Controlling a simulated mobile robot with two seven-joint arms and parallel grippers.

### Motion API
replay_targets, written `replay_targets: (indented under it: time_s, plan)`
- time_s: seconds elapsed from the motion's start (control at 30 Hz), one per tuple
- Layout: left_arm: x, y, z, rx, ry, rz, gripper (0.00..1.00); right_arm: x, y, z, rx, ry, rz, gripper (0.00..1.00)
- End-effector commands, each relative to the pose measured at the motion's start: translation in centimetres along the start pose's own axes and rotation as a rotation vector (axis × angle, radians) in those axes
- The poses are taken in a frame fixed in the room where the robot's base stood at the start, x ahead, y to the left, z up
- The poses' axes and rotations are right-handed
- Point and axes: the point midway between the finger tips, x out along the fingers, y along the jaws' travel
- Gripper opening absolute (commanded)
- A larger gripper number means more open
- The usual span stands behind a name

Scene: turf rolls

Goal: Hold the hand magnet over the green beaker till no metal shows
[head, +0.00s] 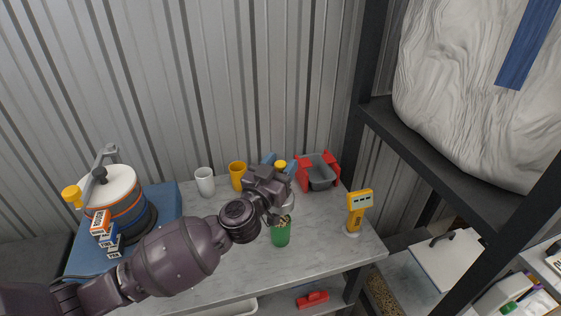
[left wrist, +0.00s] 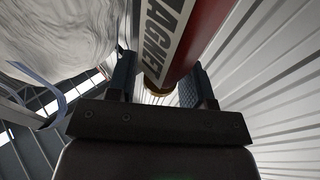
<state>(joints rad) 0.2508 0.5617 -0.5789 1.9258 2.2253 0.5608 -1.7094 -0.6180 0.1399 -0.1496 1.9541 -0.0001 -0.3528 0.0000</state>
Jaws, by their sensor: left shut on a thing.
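The green beaker (head: 281,236) stands upright on the grey bench, right of its middle. Small brownish bits (head: 285,219) show at its mouth; I cannot tell whether they lie in the beaker or hang from above it. My left gripper (head: 279,196) is just above the beaker, hiding part of the area behind. It is shut on the hand magnet, which shows in the left wrist view as a red body with a white "MAGNET" label (left wrist: 168,38) between the fingers. In the head view the magnet is mostly hidden by the gripper.
White (head: 205,182) and orange (head: 237,175) cups stand behind my arm. A red-and-grey bin (head: 320,172) is at the back, and a yellow meter (head: 357,209) stands right of the beaker. A round white-lidded device (head: 112,187) sits on a blue base at left. A dark shelf post rises at right.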

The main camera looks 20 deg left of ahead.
Motion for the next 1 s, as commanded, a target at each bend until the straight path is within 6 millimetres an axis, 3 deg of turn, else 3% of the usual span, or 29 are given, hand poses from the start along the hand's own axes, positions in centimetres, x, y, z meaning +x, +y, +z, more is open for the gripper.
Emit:
replay_targets:
  time_s: [0.33,0.6,1.0]
  plan:
    - [-0.2,0.0,1.6,-0.001,0.002,0.0,0.0,0.5,-0.1,-0.2,-0.001,0.019,-0.001,0.87]
    - [-0.4,0.0,2.9,0.0,0.005,0.0,0.0,1.7,-0.3,0.9,-0.002,0.026,-0.002,0.87]
    - [-0.6,0.0,3.8,0.0,0.003,0.0,0.0,2.6,-0.4,0.8,-0.006,0.044,-0.004,0.87]
